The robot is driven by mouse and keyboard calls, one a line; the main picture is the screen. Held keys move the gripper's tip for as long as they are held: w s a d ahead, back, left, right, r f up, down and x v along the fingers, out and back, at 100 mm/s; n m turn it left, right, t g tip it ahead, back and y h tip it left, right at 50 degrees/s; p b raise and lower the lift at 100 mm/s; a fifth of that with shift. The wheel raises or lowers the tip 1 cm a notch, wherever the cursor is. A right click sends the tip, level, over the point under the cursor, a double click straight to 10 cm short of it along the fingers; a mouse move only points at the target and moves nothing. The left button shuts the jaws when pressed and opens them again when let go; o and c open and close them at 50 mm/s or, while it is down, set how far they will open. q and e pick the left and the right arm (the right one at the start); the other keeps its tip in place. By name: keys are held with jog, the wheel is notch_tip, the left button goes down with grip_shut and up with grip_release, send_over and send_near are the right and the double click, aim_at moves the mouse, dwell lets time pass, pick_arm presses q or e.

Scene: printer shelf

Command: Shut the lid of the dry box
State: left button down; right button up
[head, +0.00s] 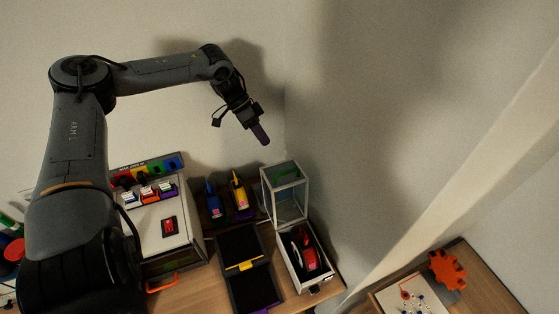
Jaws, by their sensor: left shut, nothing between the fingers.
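The dry box (292,273) stands at the right end of the shelf top. It is a pale open box with a red and black item (309,258) inside. Its clear lid (286,200), with a pale frame and a green handle, stands raised at the box's back edge. My left gripper (263,137) is shut and empty. In the picture it is above and a little left of the lid's top edge, apart from it; the gap in depth is hard to judge. My right gripper is not in view.
Left of the dry box lies a dark two-part tray (238,243) with a yellow latch. Behind it stand a blue and a yellow tool (239,196). A white machine (166,228) stands further left. A separate table with an orange gear (447,270) is at lower right.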

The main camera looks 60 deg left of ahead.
pick_arm(q)
jog(key=x, duration=0.6)
jog(key=shift+f+b, duration=0.15)
jog(key=shift+b, duration=0.15)
jog(key=shift+d, duration=0.35)
jog(key=shift+s+d+p, duration=0.1)
jog(key=shift+d+p, duration=0.95)
jog(key=shift+s+d+f, duration=0.1)
jog(key=shift+d+f, duration=0.05)
jog(key=shift+d, duration=0.55)
jog(key=shift+p, duration=0.3)
